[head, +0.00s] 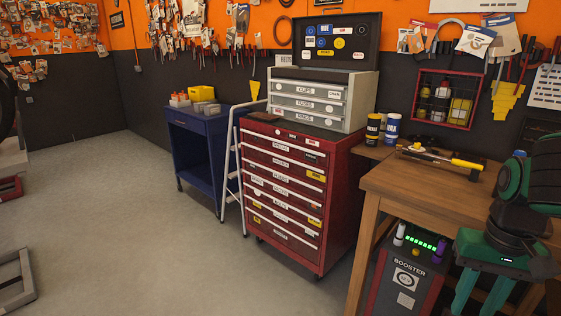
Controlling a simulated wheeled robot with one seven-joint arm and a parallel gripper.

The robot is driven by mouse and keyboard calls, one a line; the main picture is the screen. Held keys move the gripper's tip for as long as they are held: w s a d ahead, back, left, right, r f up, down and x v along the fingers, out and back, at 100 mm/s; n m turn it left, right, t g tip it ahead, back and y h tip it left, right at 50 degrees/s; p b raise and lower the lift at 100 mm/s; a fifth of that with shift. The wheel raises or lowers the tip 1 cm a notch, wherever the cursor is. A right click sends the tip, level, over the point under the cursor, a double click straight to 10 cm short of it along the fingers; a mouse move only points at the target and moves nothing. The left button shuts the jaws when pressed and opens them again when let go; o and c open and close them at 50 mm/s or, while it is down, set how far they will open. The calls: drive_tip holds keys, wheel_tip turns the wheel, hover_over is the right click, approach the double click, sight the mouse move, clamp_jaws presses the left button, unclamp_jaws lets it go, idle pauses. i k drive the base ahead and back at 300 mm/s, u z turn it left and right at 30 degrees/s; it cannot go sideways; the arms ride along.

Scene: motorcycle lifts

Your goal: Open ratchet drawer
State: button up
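The red tool cabinet (288,195) stands in the middle of the view, with a stack of labelled drawers in its front. All its drawers look shut. Its labels are small and blurred, so I cannot tell surely which one is the ratchet drawer. My gripper (481,298) is at the lower right, well to the right of the cabinet and apart from it. Its two green fingers point down with a gap between them. It is open and empty, and its lower tips run near the frame's bottom edge.
A grey chest (315,99) with an open lid sits on the cabinet. A wooden table (433,187) and a booster box (405,283) lie between the cabinet and my gripper. A white stepladder (231,170) and a blue cart (198,145) stand left. The floor (130,220) in front is clear.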

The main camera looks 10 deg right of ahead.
sight(311, 171)
drive_tip(key=z, duration=0.05)
drive_tip(key=i, duration=1.4)
drive_tip(key=u, duration=0.7)
